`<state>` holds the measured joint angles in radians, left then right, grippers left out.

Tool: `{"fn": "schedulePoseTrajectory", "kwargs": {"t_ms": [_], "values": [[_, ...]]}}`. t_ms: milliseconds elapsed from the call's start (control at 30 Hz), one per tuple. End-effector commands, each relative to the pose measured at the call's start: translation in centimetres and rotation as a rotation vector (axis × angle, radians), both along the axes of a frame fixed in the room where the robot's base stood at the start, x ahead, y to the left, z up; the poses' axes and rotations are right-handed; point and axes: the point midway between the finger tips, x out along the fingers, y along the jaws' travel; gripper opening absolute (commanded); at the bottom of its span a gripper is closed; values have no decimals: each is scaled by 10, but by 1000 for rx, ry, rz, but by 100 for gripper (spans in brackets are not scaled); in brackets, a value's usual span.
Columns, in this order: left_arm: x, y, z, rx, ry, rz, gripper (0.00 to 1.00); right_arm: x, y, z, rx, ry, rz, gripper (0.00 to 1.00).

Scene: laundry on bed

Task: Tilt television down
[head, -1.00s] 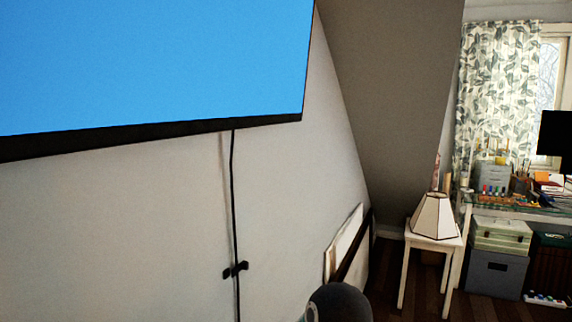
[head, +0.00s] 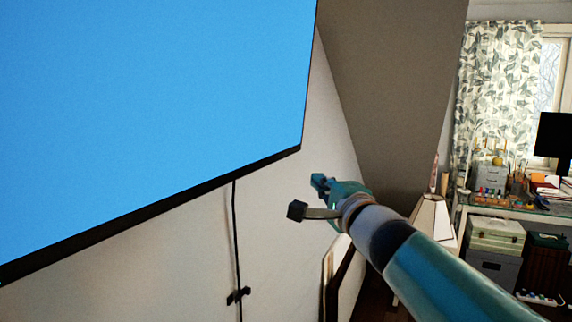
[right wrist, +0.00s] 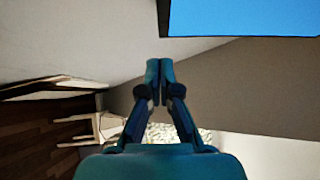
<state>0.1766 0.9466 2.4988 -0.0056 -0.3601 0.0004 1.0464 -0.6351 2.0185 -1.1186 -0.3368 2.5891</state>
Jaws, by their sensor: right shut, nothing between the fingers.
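The television (head: 160,100) has a bright blue screen and a black lower edge. It hangs on the wall and fills the upper left of the head view; its top and left side are out of frame. A corner of it shows at the top right of the right wrist view (right wrist: 245,17). My right gripper (head: 318,182) is just right of and below the television's lower right corner, apart from it in the picture. In the right wrist view its fingers (right wrist: 159,72) are together with nothing between them. My left gripper is out of view.
A black cable (head: 235,240) runs down the wall below the television. A framed panel (head: 343,275) leans on the wall. A lampshade (head: 428,222) stands behind my right arm. A cluttered desk (head: 520,207) is at the right.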

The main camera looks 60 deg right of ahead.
Motion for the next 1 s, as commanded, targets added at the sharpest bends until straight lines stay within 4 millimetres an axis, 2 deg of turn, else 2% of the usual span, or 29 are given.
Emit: {"fn": "schedulePoseTrajectory", "kwargs": {"t_ms": [467, 533, 633, 800, 1000], "values": [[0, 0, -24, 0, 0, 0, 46, 68, -64, 2, 4, 3, 4, 0], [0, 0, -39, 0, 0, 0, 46, 77, -63, -1, 0, -1, 9, 0], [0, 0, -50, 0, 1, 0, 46, 87, -62, 2, 1, -3, 6, 0], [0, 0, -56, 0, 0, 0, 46, 102, -63, 6, 4, 1, 5, 0], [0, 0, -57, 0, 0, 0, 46, 106, -63, 10, 2, 2, 2, 0]]}}
